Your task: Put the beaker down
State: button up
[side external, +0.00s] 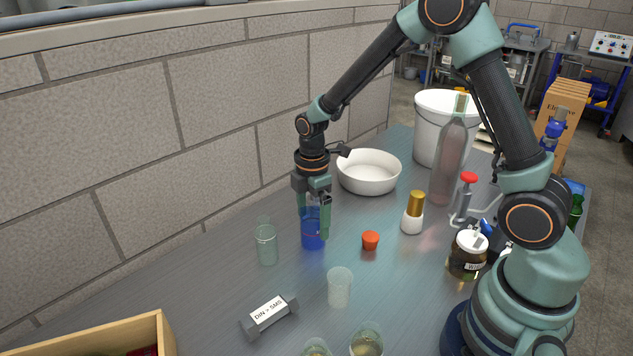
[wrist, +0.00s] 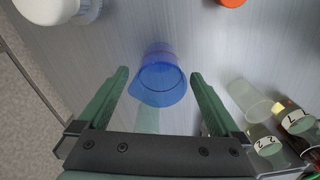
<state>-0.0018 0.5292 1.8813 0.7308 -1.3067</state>
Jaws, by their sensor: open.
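The blue beaker (side external: 313,236) stands upright on the grey metal table, below and between the fingers of my gripper (side external: 313,220). In the wrist view the beaker (wrist: 162,80) sits between the two green fingers of my gripper (wrist: 160,73). The fingers are spread, with a visible gap on each side of the beaker. In the side view the fingers cover part of its upper body.
A clear greenish glass (side external: 266,246) stands close to its left. A frosted cup (side external: 339,288), an orange-red cap (side external: 370,240) and a labelled grey fitting (side external: 268,314) are nearby. A white bowl (side external: 369,186) is behind. Bare table lies between them.

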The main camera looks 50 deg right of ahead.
jog(key=s+r+m+t, duration=0.1)
jog(key=s+r+m, duration=0.15)
jog(key=r, duration=0.55)
jog(key=s+r+m+t, duration=0.1)
jog(key=s+r+m, duration=0.15)
jog(key=r, duration=0.55)
jog(key=s+r+m+t, duration=0.3)
jog(key=s+m, duration=0.4)
jog(key=m, duration=0.3)
jog(key=shift+s+r+t, duration=0.25)
jog(key=shift+r+t, duration=0.05)
jog(key=shift+r, duration=0.1)
